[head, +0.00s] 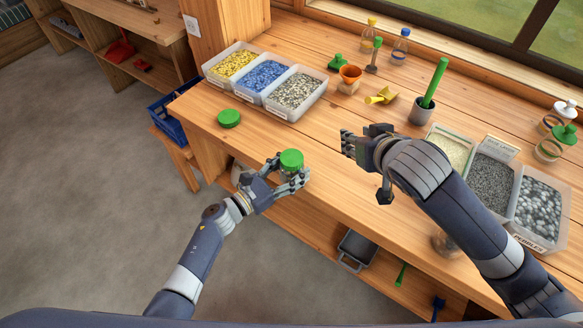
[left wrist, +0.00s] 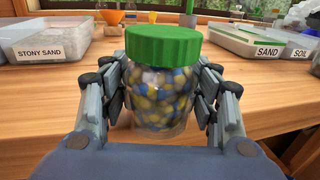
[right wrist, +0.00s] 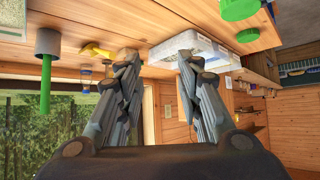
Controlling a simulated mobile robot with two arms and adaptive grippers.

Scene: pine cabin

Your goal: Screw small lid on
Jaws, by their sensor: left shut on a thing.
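A clear jar (left wrist: 160,105) holds blue and yellow pebbles. A green lid (left wrist: 163,45) sits level on its mouth; how tightly it is turned cannot be told. In the head view this lid (head: 291,159) hides most of the jar. My left gripper (head: 288,178) is shut around the jar's sides below the lid, at the bench's front edge. A second green lid (head: 229,118) lies on the bench to the left; it also shows in the right wrist view (right wrist: 248,35). My right gripper (head: 352,143) is open and empty above the bench, right of the jar.
Open trays of yellow, blue and stony grains (head: 295,91) stand at the back left. Trays of sand, soil and pebbles (head: 514,236) stand at the right, near my right arm. A funnel (head: 350,73), yellow scoop (head: 381,96) and grey cup (head: 422,112) stand behind. The bench between is clear.

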